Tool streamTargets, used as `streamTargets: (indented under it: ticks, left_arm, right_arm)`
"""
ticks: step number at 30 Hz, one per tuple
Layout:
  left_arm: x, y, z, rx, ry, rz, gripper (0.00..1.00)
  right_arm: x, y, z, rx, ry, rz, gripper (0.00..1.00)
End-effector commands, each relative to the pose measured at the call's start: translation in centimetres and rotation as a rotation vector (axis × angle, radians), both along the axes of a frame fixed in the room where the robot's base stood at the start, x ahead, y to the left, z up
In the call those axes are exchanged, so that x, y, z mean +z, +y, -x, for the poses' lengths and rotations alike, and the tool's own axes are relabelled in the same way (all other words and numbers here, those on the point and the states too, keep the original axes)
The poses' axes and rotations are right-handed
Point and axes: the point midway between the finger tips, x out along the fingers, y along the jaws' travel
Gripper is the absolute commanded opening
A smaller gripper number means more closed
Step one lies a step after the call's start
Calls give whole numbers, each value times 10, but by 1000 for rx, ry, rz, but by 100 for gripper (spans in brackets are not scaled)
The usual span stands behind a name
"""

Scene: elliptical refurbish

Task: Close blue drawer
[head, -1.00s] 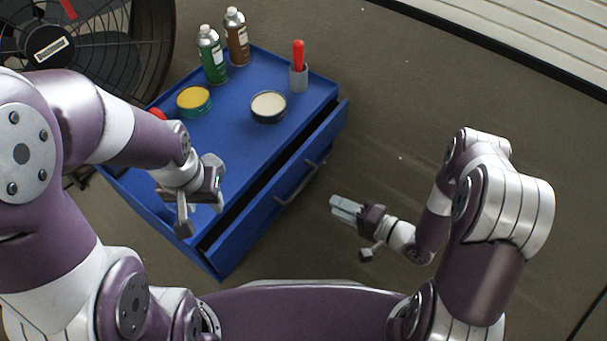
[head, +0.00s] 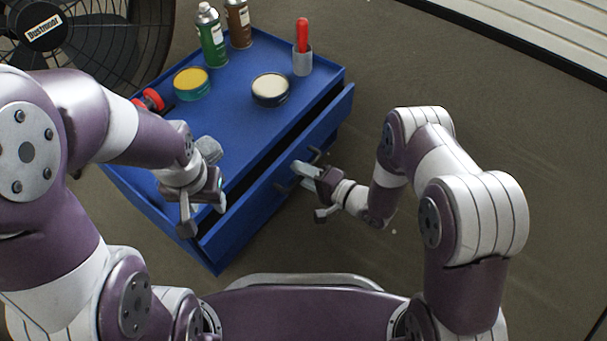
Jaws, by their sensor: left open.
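The blue drawer (head: 262,206) stands partly open on the right side of the blue cabinet (head: 232,125); a dark gap shows along its top edge. Its grey handle (head: 314,155) is on the drawer's front face. My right gripper (head: 298,173) is at the drawer front, beside the handle and partly covering it. Whether it touches, and whether its jaws are open or shut, I cannot tell. My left gripper (head: 205,215) is open and empty above the near end of the cabinet and drawer, hiding part of them.
On the cabinet top are a green spray can (head: 212,40), a brown spray can (head: 238,22), a yellow tin (head: 192,84), a cream tin (head: 270,89), a grey cup (head: 303,62) with a red-handled tool, and a red object (head: 150,100). A fan (head: 85,40) stands at left. Floor at right is clear.

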Motion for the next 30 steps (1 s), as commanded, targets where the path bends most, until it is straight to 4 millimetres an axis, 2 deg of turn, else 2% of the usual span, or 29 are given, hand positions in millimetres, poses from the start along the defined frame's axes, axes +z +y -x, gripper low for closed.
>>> streamTargets:
  ticks: [2,3,6,14,21,29,30]
  left_arm:
    - [0,0,0,0,0,0,46]
    - [0,0,0,0,0,0,46]
    - [0,0,0,0,0,0,46]
    - [1,0,0,0,0,0,46]
    - [4,0,0,0,0,0,46]
    - [3,0,0,0,0,0,46]
    - [3,0,0,0,0,0,46]
  right_arm:
    - [0,0,0,0,0,0,34]
    - [0,0,0,0,0,0,31]
    - [0,0,0,0,0,0,0]
    - [0,4,-3,2,0,0,0]
    - [0,32,-23,1,-1,0,0]
    - [1,33,-25,0,-2,0,0]
    - [1,33,-25,1,-4,0,32]
